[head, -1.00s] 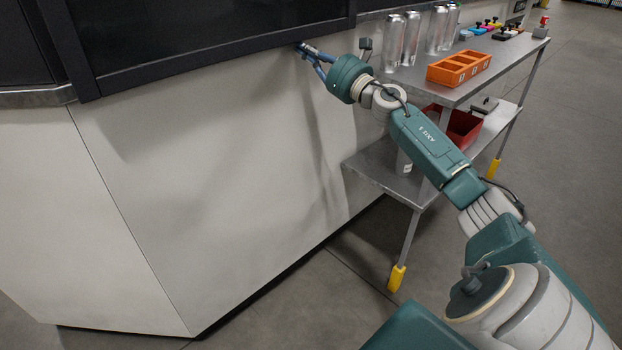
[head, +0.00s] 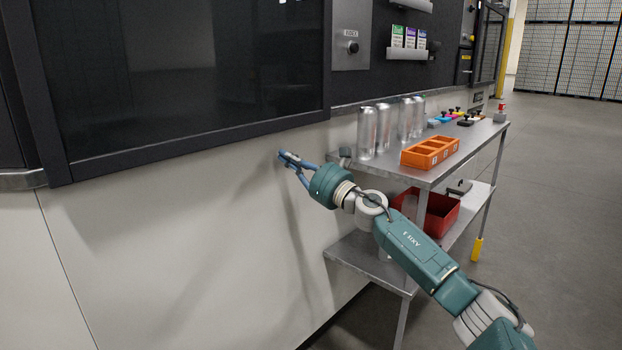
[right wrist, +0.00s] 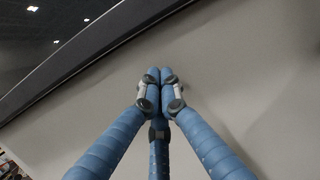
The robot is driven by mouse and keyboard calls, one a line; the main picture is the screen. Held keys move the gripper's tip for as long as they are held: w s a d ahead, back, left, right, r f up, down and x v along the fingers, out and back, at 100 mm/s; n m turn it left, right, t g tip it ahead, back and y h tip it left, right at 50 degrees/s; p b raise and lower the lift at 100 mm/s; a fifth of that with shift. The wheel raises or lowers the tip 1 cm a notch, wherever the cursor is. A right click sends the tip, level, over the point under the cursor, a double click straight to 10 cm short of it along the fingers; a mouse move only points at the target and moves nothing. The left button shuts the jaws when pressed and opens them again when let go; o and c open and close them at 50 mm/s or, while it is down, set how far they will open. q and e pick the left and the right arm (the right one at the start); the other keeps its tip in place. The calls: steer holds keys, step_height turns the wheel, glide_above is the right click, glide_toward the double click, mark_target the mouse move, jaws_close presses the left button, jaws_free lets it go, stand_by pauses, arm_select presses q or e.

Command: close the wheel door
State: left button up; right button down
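A large dark glass panel in a black frame (head: 190,142), seemingly the wheel door, fills the upper left of the head view on the front of a pale machine. It looks flush with the machine face. My right gripper (head: 284,157) is just below the frame's lower edge, near its right corner, in front of the pale wall. In the right wrist view its blue fingers (right wrist: 160,76) are together, with nothing seen between them. The dark frame edge (right wrist: 85,62) runs diagonally past them, apart from the fingertips. My left gripper is out of view.
A metal cart (head: 433,179) stands right of my right gripper, carrying silver cans (head: 367,133), an orange tray (head: 430,152) and colored items. A red bin (head: 440,216) sits on its lower shelf. A knob panel (head: 351,36) is right of the glass. Open floor lies at far right.

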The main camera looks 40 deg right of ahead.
steer(key=v, duration=0.8)
steer(key=shift+s, duration=0.25)
steer(key=shift+a, duration=0.1)
